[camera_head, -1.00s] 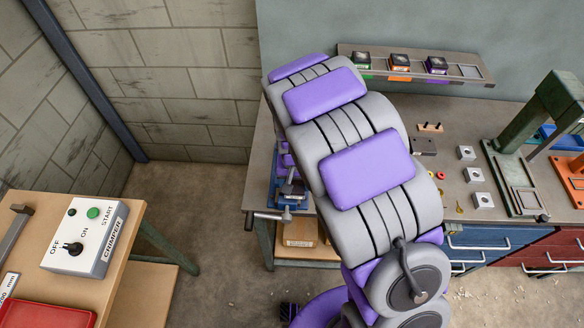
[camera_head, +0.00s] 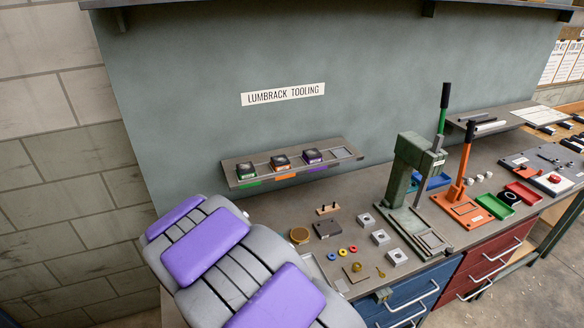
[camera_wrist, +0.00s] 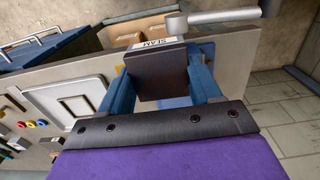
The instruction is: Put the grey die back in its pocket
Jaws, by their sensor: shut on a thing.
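In the wrist view my gripper (camera_wrist: 158,82) has its two blue fingers shut on a dark square die (camera_wrist: 156,74). A pale label with dark lettering shows along the die's top edge. In the head view my arm fills the lower left, and my gripper and the held die do not show. The wall rack (camera_head: 236,170) under the "LUMBRACK TOOLING" sign holds three dark dies in a row, above green, orange and purple marks. The pocket (camera_head: 342,154) at the rack's right end is empty.
A green arbor press (camera_head: 408,170) and an orange press (camera_head: 463,205) stand on the bench right of the rack. Small blocks, rings and plates lie on the bench before the rack, with a grey block (camera_head: 326,229) among them.

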